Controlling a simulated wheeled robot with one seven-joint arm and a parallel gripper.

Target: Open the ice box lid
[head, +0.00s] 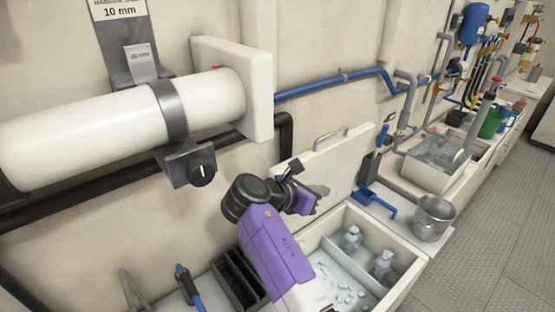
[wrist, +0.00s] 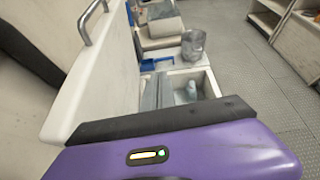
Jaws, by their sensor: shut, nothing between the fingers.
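The ice box lid (head: 338,160) is a pale panel standing raised, tilted up at the back of the ice box (head: 408,287). Its metal handle (head: 330,135) is on the top edge. The box lies open, with ice and clear bottles (head: 351,239) inside. My gripper (head: 317,191) is shut and empty, in front of the lid's inner face and above the box's back left part; I cannot tell whether it touches the lid. In the wrist view the lid (wrist: 105,75) rises at the left, with its handle (wrist: 91,22) at the top.
A blue scoop (head: 376,201) and a metal bucket (head: 434,217) sit on the ledge beyond the box. A water-filled basin (head: 437,152) is farther along. A large white cylinder (head: 120,125) is mounted on the wall at left. The grey floor (head: 490,225) at right is clear.

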